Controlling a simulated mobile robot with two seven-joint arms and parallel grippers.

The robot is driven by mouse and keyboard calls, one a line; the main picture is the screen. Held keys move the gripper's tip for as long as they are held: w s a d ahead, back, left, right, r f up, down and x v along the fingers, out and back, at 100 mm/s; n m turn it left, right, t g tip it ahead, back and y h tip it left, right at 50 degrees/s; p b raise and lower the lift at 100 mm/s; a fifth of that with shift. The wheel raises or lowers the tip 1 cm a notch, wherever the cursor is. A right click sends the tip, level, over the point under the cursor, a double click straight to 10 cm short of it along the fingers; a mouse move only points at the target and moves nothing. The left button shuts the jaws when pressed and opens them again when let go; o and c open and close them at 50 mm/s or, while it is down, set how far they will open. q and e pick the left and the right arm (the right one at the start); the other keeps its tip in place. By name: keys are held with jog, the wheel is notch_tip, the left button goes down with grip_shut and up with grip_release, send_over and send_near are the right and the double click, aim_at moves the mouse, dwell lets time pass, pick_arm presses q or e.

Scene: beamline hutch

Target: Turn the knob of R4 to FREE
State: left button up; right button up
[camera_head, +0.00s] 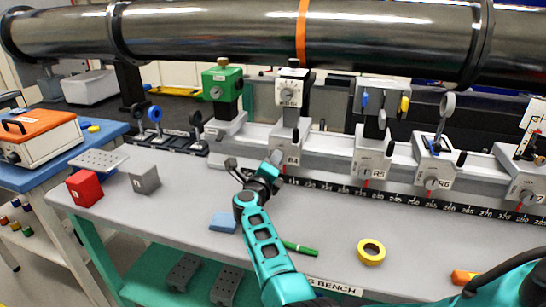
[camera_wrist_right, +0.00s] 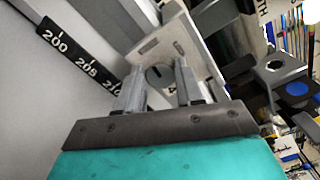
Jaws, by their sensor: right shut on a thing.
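The R4 carriage (camera_head: 288,138) is a light grey block on the rail, carrying a white dial box (camera_head: 291,92). My right gripper (camera_head: 273,164) reaches up to its front, just left of the R4 label. In the right wrist view, my gripper's two fingers (camera_wrist_right: 158,88) stand on either side of the round grey knob (camera_wrist_right: 157,74) on the carriage face. The right gripper is shut on this knob. The knob's pointer and the FREE mark cannot be read. The gripper covers most of the knob in the head view. My left gripper is not in view.
Carriages R5 (camera_head: 370,152) and R6 (camera_head: 434,165) stand to the right along the ruler strip (camera_head: 390,196). A blue block (camera_head: 223,222), green marker (camera_head: 300,248) and yellow tape roll (camera_head: 371,252) lie on the bench. A big pipe (camera_head: 220,35) runs overhead.

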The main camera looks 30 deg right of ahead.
jog(key=shift+n+p, duration=0.45)
jog(key=shift+n, duration=0.45)
jog(key=o, duration=1)
jog(key=shift+o, duration=0.2)
jog(key=shift+a+f, duration=0.1)
